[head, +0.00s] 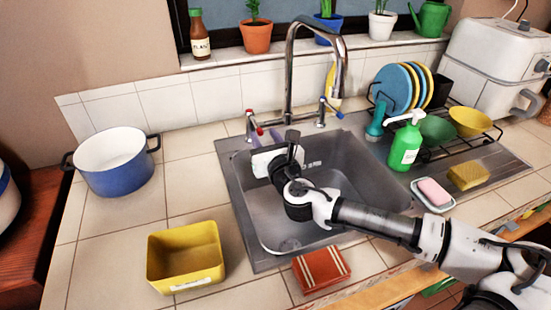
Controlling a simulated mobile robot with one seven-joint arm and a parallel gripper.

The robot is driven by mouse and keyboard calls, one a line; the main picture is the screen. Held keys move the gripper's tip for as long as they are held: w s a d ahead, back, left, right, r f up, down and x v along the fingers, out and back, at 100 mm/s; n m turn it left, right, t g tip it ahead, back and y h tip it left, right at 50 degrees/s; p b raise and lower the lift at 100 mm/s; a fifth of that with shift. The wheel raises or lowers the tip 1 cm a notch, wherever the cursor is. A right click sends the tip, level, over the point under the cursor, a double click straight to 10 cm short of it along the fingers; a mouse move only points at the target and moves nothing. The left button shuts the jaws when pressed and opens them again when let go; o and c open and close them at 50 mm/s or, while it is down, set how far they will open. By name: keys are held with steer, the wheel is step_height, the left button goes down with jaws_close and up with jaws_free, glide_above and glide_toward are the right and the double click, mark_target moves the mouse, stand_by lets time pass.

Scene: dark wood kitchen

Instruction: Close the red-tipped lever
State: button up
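The red-tipped lever (253,124) is on the left side of the chrome faucet (289,72), behind the sink. It points forward and to the right, toward the basin. The blue-tipped lever (328,108) is on the faucet's right side. My gripper (291,142) is over the back of the sink basin, in front of the faucet and a little right of and below the red tip. It appears apart from the lever. Its dark finger part points up; the gap between the fingers is not clear. I see nothing held in it.
The sink (240,205) is empty. A blue pot (114,170) and yellow bin (186,262) stand left of it. A green soap bottle (405,147), a dish rack (440,145) and a soap dish (432,197) are right.

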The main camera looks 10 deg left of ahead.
steer(key=b+v, duration=0.2)
steer(key=v, duration=0.7)
steer(key=shift+s, duration=0.1)
